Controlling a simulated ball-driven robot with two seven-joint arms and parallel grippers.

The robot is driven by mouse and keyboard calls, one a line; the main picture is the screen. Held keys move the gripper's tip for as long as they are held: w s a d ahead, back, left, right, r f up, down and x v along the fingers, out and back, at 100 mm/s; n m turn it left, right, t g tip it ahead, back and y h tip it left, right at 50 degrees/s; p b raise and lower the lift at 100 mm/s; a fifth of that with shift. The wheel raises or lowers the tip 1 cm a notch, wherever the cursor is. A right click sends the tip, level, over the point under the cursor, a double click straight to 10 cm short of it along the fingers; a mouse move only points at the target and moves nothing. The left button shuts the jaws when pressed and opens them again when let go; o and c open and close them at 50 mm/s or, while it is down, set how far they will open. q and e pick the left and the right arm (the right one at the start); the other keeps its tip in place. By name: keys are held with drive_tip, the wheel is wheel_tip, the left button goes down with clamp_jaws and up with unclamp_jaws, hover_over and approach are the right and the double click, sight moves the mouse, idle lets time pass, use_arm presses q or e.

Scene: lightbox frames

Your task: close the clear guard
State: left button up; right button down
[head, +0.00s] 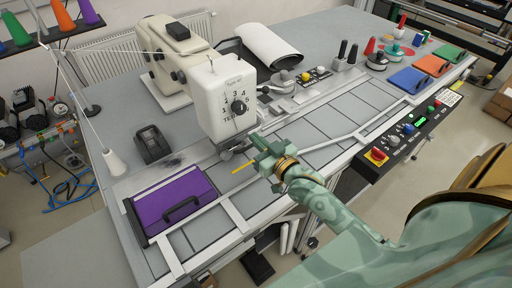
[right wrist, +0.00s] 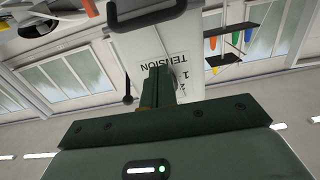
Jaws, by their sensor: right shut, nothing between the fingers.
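The white sewing machine head (head: 228,98) stands at mid-table with a tension dial on its face. My right gripper (head: 262,152) is shut and empty, just in front of and below the machine head, near the needle area. In the right wrist view its dark green fingers (right wrist: 157,85) are together before the TENSION label (right wrist: 188,82). I cannot make out the clear guard for certain. A dark U-shaped piece (right wrist: 146,22) shows at the top of that view; I cannot tell if it belongs to the guard. My left gripper is not in view.
A purple panel with a black handle (head: 160,208) lies at the table's front left. A control strip with a red button (head: 376,156) runs along the front right edge.

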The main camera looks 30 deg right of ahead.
drive_tip(key=shift+w+a+f+b, duration=0.1)
drive_tip(key=shift+w+f+b, duration=0.15)
drive_tip(key=shift+f, duration=0.75)
drive_tip(key=shift+w+f+b, duration=0.15)
drive_tip(key=shift+f+b, duration=0.05)
drive_tip(key=shift+f, duration=0.75)
